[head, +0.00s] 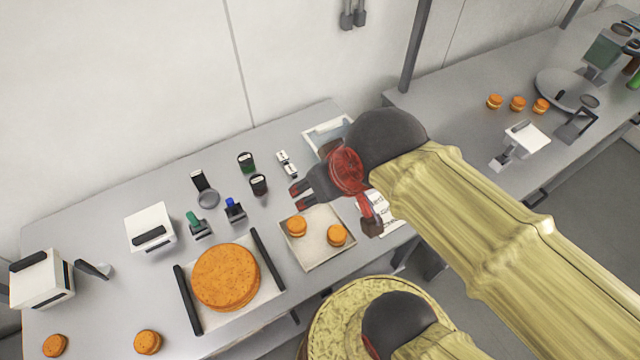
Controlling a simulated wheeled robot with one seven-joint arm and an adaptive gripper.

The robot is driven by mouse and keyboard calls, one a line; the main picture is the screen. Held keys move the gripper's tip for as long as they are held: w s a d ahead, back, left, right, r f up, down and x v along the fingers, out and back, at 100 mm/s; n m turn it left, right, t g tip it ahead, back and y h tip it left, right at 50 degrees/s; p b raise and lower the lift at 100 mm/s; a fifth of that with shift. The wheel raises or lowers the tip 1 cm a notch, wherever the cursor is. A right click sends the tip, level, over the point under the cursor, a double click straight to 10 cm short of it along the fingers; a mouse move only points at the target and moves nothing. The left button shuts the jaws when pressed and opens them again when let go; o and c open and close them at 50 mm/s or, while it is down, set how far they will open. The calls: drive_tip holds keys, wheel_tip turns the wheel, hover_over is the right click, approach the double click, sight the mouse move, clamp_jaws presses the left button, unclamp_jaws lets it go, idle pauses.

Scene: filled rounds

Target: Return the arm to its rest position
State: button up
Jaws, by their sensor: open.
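My arm (480,220), in a yellowish sleeve, reaches in from the lower right. It ends in a dark wrist with red parts. My gripper (297,195) is above the table, over the back edge of a small square tray. Its dark, red-marked fingers point left, and nothing shows between them. The square tray (322,257) holds two small orange filled rounds (297,226) (337,235). The arm hides part of the table's right end and a printed sheet (391,222).
A tray with dark handles (204,322) holds a large orange round (225,277). White boxes (150,229), small bottles (247,163) and stamp-like items (235,209) stand on the grey table (100,220). Two small rounds (148,342) lie at front left. A second table (450,105) stands right.

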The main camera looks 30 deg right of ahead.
wheel_tip(320, 180, down, 12)
drive_tip(key=b, duration=1.2)
